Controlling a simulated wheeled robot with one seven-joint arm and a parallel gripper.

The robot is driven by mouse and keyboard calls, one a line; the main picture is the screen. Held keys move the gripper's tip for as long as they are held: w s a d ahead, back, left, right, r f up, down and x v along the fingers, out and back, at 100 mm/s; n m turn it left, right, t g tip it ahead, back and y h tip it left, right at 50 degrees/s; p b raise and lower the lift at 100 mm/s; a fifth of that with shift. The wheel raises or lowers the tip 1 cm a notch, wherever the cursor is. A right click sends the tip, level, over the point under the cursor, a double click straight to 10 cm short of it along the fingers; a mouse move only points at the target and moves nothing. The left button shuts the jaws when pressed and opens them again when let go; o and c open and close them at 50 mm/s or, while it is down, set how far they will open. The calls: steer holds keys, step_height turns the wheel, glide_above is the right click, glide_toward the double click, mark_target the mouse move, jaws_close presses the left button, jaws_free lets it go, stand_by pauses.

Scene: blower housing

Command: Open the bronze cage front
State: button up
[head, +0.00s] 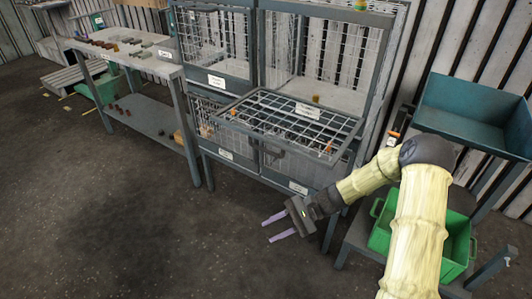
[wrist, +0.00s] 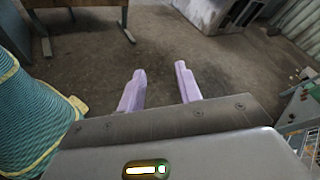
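A grey wire cage unit with several compartments stands in the centre of the head view. One mesh front (head: 292,122) sticks out nearly flat toward me, below the open upper right compartment (head: 315,90). The upper left mesh front (head: 212,45) stands upright and looks shut. A lower left front (head: 215,130) is partly behind the lowered one. White labels are on the fronts, too small to read, so I cannot tell which front is bronze. My gripper (head: 267,232) is open and empty, low in front of the cage, apart from it. Its two lilac fingers (wrist: 160,70) show spread in the wrist view.
A grey workbench (head: 125,55) with small parts stands left of the cage. A green crate (head: 455,240) and a teal bin (head: 470,105) are on a stand at the right, near my arm. A teal ribbed object (wrist: 35,120) fills the wrist view's left. The floor at front left is clear.

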mark_target(266, 150)
steer(key=w+d+m+t+y, duration=0.4)
steer(key=w+m+t+y, duration=0.2)
steer(key=w+t, duration=0.1)
steer(key=w+d+m+t+y, duration=0.4)
steer(key=w+m+t+y, duration=0.1)
steer(key=w+t, duration=0.3)
steer(key=shift+m+y, duration=0.4)
steer(key=shift+m, duration=0.1)
steer(key=shift+a, duration=0.1)
steer(key=p+x, duration=0.2)
steer(key=x, duration=1.5)
steer(key=shift+w+r, duration=0.1)
steer(key=shift+r, duration=0.05)
steer(key=shift+c, duration=0.2)
jaws_close()
